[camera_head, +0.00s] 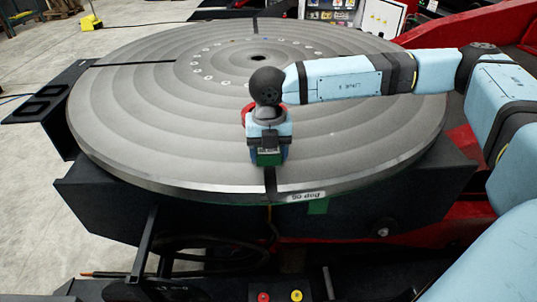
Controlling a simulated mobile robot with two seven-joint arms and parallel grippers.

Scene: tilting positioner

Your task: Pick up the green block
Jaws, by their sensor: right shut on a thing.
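My right gripper (268,152) points down over the near part of the round grey turntable (190,165). It is shut on the green block (268,159), whose dark green face shows between the fingers. The block is at or just above the turntable's surface near the front rim; I cannot tell whether it touches. My left gripper is not in view.
A black slot runs to the front rim, beside a "90 deg" label (306,196). A green patch (318,206) shows below the label. A black bracket (48,100) stands at the left edge. Most of the turntable is clear. Red and yellow buttons (280,296) are at the bottom.

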